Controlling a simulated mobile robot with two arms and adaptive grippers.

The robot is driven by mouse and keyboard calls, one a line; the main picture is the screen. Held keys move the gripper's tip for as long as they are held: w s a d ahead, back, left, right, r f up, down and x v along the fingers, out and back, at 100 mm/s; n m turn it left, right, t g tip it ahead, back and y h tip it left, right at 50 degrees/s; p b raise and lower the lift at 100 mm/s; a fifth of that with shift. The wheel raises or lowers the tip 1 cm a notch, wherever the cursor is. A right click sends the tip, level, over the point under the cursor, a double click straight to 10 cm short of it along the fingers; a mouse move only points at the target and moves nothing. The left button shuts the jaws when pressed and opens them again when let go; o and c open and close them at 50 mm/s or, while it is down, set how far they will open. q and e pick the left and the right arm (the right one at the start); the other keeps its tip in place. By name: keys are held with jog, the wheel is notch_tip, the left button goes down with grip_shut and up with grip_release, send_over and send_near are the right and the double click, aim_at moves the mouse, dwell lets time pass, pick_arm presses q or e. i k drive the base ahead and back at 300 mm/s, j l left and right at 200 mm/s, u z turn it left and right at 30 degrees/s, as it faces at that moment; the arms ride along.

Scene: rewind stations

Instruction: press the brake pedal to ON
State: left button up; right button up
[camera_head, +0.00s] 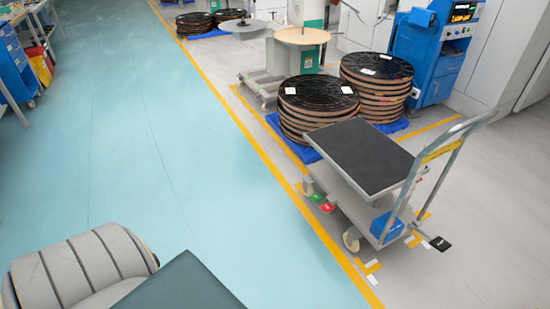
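A platform trolley (366,157) with a dark top, a grey lower deck and a push handle (462,138) stands on the grey floor at the right. Small green (316,197) and red (327,207) pedal-like tabs stick out low on its left side, near a caster. A black pedal-like tab (440,244) sticks out low at its right, near the handle end. I cannot read any labels or tell which tab is the brake pedal, or whether it is pressed. Neither gripper is in view.
Stacks of black-topped reels (318,96) on blue pallets stand behind the trolley, with a blue machine (424,52) beyond. A yellow line (262,150) separates the grey floor from the wide, clear turquoise floor (130,130). Blue cabinets (14,60) stand far left.

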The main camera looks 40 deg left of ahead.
aim_at(325, 206)
jog(key=u, duration=0.9)
jog(key=i+l+u, duration=0.35)
jog(key=i+l, duration=0.25)
jog(key=i+l+u, duration=0.2)
jog(key=l, duration=0.25)
jog(key=i+l+u, duration=0.2)
jog(key=l, duration=0.25)
jog(key=i, duration=0.1)
